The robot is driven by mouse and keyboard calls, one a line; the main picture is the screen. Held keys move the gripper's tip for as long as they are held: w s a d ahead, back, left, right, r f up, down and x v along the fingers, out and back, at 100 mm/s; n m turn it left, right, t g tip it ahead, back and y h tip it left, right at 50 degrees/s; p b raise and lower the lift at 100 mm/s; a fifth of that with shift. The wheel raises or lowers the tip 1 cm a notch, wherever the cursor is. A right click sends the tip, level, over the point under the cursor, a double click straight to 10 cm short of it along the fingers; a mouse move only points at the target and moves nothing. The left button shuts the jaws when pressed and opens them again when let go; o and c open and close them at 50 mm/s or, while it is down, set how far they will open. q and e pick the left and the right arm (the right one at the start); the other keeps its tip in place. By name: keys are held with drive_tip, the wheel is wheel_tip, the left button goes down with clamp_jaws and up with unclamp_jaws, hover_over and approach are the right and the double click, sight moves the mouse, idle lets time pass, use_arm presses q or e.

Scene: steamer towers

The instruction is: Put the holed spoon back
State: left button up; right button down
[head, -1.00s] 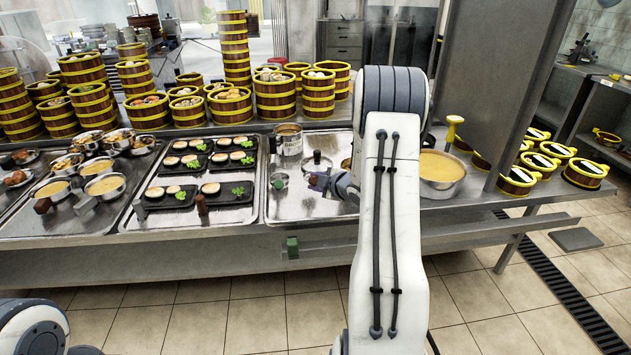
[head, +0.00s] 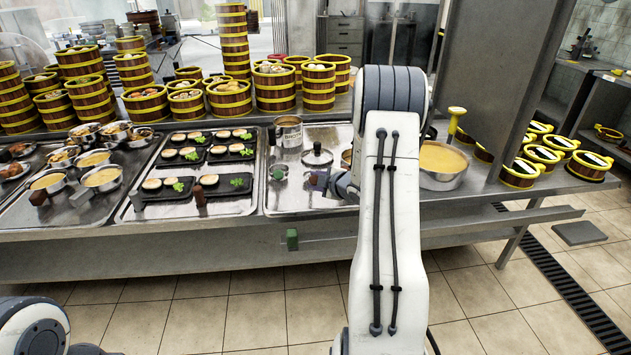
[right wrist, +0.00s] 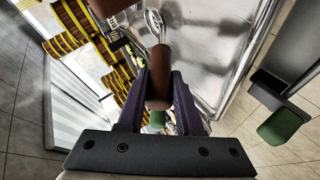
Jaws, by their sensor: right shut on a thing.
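In the right wrist view my right gripper (right wrist: 159,76) is shut on the brown handle of the holed spoon (right wrist: 157,96). The spoon's shiny metal end points away from the gripper, toward the top of that view, over a bright metal surface. Its holes are too small to make out. In the head view my right gripper (head: 322,181) is low over the front of the right metal tray (head: 290,203), just in front of a lidded pot (head: 317,157). The spoon is hard to make out there. My left gripper is out of view.
A tall metal pot (head: 289,134) stands at the back of the tray. Black plates of food (head: 226,184) lie on the tray to the left. A large soup pot (head: 441,178) stands to the right, beside a metal partition (head: 505,80). Steamer towers (head: 275,90) line the back.

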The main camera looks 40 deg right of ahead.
drive_tip(key=shift+f, duration=0.35)
drive_tip(key=c, duration=0.5)
unclamp_jaws()
drive_tip(key=shift+f, duration=0.1)
drive_tip(key=shift+s+b, duration=0.1)
drive_tip(key=shift+b, duration=0.2)
drive_tip(key=v, duration=1)
drive_tip(key=shift+s, duration=0.1)
